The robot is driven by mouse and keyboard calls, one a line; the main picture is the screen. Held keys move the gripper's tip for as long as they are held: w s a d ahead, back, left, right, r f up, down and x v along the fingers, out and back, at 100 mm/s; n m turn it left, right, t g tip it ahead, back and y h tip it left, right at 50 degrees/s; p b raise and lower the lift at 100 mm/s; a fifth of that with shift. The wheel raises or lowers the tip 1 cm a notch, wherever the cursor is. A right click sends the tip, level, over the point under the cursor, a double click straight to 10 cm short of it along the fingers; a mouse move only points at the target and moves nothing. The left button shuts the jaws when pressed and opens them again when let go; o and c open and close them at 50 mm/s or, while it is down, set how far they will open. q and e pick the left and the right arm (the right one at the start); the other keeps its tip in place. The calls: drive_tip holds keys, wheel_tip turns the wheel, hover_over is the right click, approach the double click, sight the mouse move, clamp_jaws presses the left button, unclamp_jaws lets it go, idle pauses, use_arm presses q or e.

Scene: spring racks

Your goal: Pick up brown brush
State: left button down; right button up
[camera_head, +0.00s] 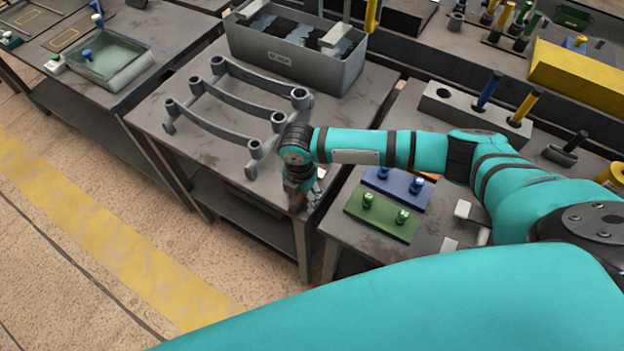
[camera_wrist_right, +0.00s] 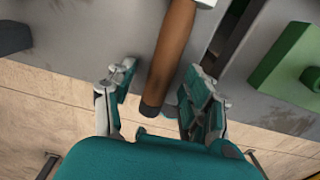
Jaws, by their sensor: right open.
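The brown brush (camera_wrist_right: 174,52) shows in the right wrist view as a brown cylindrical handle with a dark end and a pale part at the top edge. Its handle runs over the grey table edge and lies between the two fingers of my right gripper (camera_wrist_right: 158,82). The fingers are open, one on each side of the handle. In the head view my right gripper (camera_head: 303,190) points down at the front right corner of the middle table and mostly hides the brush. My left gripper is not in view.
A grey curved rack (camera_head: 228,103) and a grey bin (camera_head: 290,62) stand on the middle table (camera_head: 150,112). A green block (camera_head: 382,216) and a blue block (camera_head: 398,186) with knobs lie on the right table. A gap separates these tables. Open floor is at the left.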

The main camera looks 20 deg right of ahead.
clamp_jaws()
